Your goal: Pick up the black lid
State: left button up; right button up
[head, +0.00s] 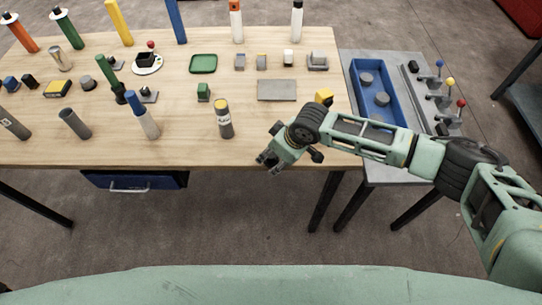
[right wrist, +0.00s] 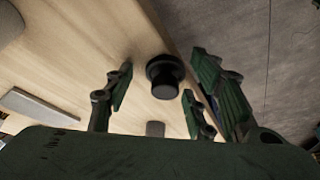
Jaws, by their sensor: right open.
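The black lid (right wrist: 165,76) shows in the right wrist view as a round dark disc with a narrower knob. It is on the wooden table near its edge. My right gripper (head: 268,160) is at the table's front edge in the head view. In the right wrist view its green fingers (right wrist: 160,90) are spread apart, on either side of the lid in the picture, with nothing held. I cannot tell whether any finger touches the lid. My left gripper is not in view.
A dark bottle with a yellow cap (head: 223,118) stands left of my right gripper. A blue tray (head: 357,93) is on the side table at right. Several upright tools stand at left.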

jog(key=shift+c, duration=0.3)
jog(key=c, duration=0.8)
jog(key=shift+r, duration=0.15)
